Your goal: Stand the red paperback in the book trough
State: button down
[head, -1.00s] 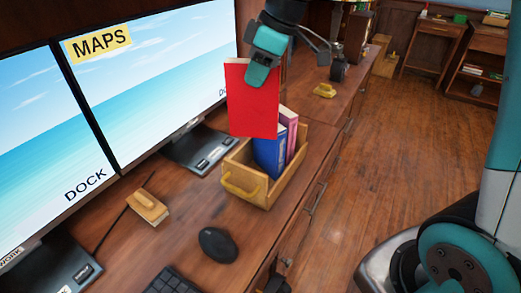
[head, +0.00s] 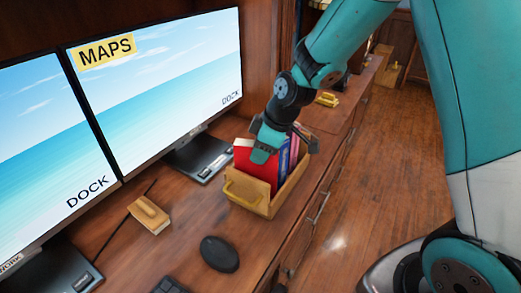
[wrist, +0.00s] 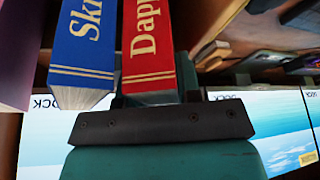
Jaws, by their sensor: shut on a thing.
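The red paperback (head: 243,153) is upright in the wooden book trough (head: 246,192), at its left side, with its lower part hidden behind the trough's front wall. My gripper (head: 266,152) is shut on the red paperback from above, over the trough. In the wrist view the red paperback (wrist: 147,45) shows its spine with part of a title, close to the gripper. A blue book (wrist: 82,50) stands just beside it. Whether the red paperback touches the trough floor is hidden.
The blue book (head: 284,158) and a pink book (head: 294,150) stand in the trough to the right. Monitors (head: 160,80) are behind and left. A mouse (head: 219,253) and a wooden block with a yellow handle (head: 149,215) lie on the desk (head: 185,240).

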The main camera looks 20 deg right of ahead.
jog(key=shift+f, duration=0.2)
jog(key=c, duration=1.1)
grip_release()
jog(key=shift+r, duration=0.1)
jog(key=v, duration=1.1)
jog(key=shift+r, duration=0.35)
jog(key=s+a+r+m, duration=0.1)
jog(key=s+a, duration=0.2)
jog(key=s, duration=0.4)
jog(key=s+a+r+m+g, duration=0.1)
jog(key=s+a+m, duration=0.1)
jog(key=s, duration=0.5)
jog(key=s+a+r+m+g, duration=0.1)
jog(key=s+a+r, duration=0.1)
jog(key=s, duration=0.6)
jog(key=shift+a+m, duration=0.4)
jog(key=shift+a, duration=0.45)
